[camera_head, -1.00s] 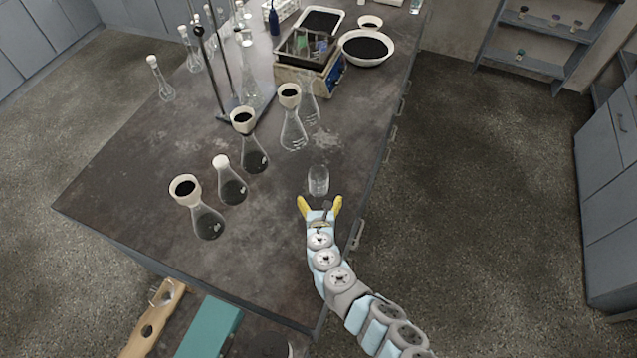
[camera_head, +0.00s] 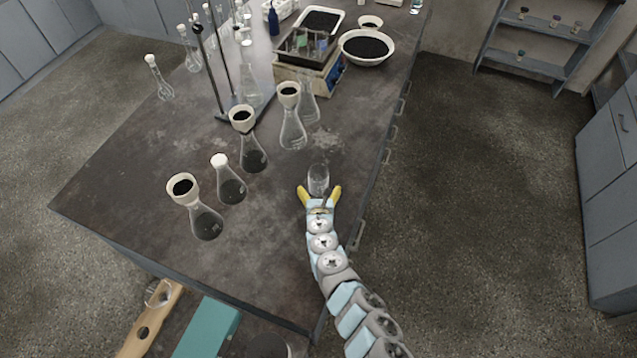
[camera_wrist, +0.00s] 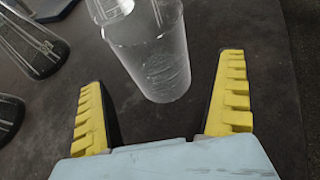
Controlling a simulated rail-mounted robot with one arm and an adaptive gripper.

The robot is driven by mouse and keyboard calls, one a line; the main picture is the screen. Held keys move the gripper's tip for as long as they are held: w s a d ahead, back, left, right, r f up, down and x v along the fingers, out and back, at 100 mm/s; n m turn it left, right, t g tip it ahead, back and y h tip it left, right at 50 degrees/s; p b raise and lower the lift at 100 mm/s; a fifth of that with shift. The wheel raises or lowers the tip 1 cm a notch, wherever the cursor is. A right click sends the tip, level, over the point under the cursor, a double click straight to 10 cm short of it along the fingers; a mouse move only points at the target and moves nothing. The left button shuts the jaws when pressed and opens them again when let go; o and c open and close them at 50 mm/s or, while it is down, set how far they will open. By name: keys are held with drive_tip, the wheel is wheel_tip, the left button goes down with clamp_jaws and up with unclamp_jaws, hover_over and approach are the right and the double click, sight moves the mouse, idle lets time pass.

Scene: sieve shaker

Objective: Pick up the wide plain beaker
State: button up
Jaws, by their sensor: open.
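The wide plain beaker (camera_head: 318,177) is a clear, empty-looking glass standing upright on the dark bench near its right edge. In the wrist view the beaker (camera_wrist: 158,62) is just beyond my fingertips, roughly centred between them. My gripper (camera_head: 319,193) has two yellow fingers spread apart. In the wrist view my gripper (camera_wrist: 163,80) is open, with a gap on each side of the beaker. Nothing is held. In the head view the fingertips are close to the beaker's near side, and its base is partly hard to see there.
Flasks of dark contents with funnels or stoppers (camera_head: 206,222) stand to the left. A clear flask with a funnel (camera_head: 292,132) stands behind the beaker. The sieve shaker (camera_head: 309,72) and a white bowl (camera_head: 366,47) are farther back. The bench surface right around the beaker is clear.

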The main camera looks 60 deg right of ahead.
sight(318, 177)
drive_tip(key=shift+b+x, duration=0.8)
drive_tip(key=shift+x, duration=0.65)
drive_tip(key=shift+w+d+f+b, duration=0.25)
drive_tip(key=shift+w+d+b, duration=0.05)
drive_tip(key=shift+d+b, duration=0.15)
drive_tip(key=shift+w+d, duration=0.3)
drive_tip(key=c, duration=1.3)
